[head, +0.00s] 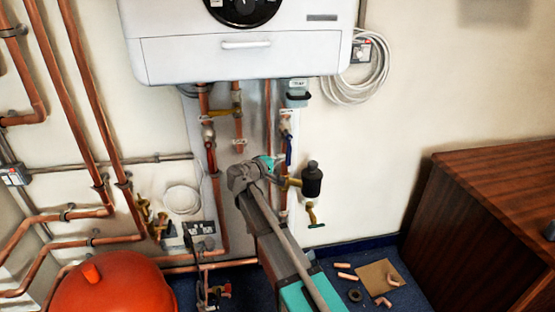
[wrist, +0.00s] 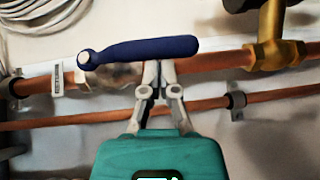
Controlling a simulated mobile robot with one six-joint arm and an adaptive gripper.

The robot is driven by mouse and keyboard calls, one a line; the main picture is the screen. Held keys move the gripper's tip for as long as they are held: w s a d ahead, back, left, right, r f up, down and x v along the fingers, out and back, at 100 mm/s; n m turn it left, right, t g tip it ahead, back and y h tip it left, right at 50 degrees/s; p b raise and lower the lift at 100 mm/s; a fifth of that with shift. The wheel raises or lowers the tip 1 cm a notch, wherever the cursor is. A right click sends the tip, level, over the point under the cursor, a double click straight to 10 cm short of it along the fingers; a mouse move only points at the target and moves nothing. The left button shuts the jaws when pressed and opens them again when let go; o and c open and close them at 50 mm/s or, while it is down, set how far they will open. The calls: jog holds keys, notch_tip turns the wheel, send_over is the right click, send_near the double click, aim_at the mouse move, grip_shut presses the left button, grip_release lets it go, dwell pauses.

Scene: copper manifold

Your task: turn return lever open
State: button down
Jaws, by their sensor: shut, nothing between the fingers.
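The return lever is a blue handle (wrist: 150,49) in the wrist view, lying roughly along a copper pipe (wrist: 210,64), with its pivot nut at its left end. In the head view the blue lever (head: 289,151) shows small on the right-hand pipe under the boiler. My gripper (wrist: 157,68) is shut and empty, its fingertips at the lever's lower edge, near its middle. I cannot tell whether they touch it. In the head view my gripper (head: 278,160) is beside the same pipe, partly hidden by my wrist.
A red lever (head: 210,156) is on the pipe to the left. A brass fitting (wrist: 270,40) stands right of the lever, with a black canister (head: 312,180) beside my arm. The white boiler (head: 245,55) hangs above. A red vessel (head: 105,288) and wooden cabinet (head: 470,235) flank the area.

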jog(key=shift+d+f, duration=0.15)
jog(key=shift+d, duration=0.4)
jog(key=s+a, duration=0.7)
jog(key=a, duration=0.4)
jog(key=shift+s+a, duration=0.15)
jog(key=shift+s, duration=0.25)
